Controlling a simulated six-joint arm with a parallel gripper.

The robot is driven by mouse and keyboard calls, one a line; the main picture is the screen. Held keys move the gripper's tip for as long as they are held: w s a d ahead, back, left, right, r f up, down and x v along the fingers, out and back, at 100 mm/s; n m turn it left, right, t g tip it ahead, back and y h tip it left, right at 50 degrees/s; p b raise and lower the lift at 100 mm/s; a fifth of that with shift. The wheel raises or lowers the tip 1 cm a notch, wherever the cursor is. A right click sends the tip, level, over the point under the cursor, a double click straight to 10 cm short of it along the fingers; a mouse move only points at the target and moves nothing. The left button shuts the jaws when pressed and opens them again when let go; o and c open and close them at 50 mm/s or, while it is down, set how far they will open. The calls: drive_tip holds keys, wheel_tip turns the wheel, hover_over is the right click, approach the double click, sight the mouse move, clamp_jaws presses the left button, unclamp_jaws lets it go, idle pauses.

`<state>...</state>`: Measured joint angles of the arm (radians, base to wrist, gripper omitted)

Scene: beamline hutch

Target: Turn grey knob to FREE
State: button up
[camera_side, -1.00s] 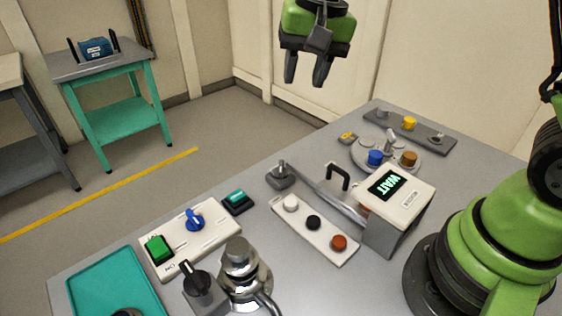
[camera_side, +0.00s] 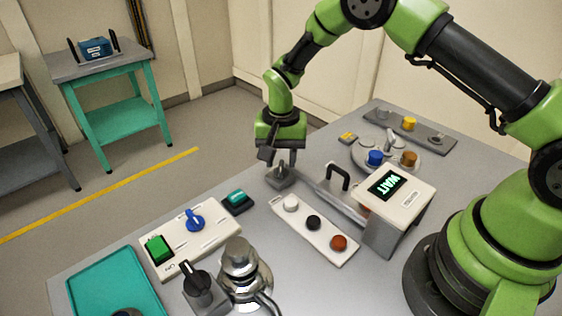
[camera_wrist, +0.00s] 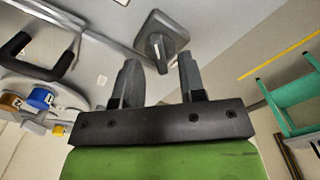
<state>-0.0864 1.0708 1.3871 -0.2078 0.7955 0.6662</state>
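The grey knob (camera_side: 281,174) stands on a small grey square base near the table's far-left edge. In the wrist view the grey knob (camera_wrist: 157,43) has a bar-shaped handle that points toward my gripper. My gripper (camera_side: 280,158) is just above it, fingers pointing down. In the wrist view my gripper (camera_wrist: 158,68) is open, with the knob's handle showing in the gap between the two fingertips. I cannot tell whether either finger touches it. No FREE marking is readable.
A black handle (camera_side: 338,174) and a white box reading WAIT (camera_side: 400,192) stand to the right. A teal-topped block (camera_side: 238,201), a white panel with a blue knob (camera_side: 194,219), and a button strip (camera_side: 314,229) lie nearer the camera.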

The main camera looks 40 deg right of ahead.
drive_tip(key=shift+f, duration=0.9)
clamp_jaws()
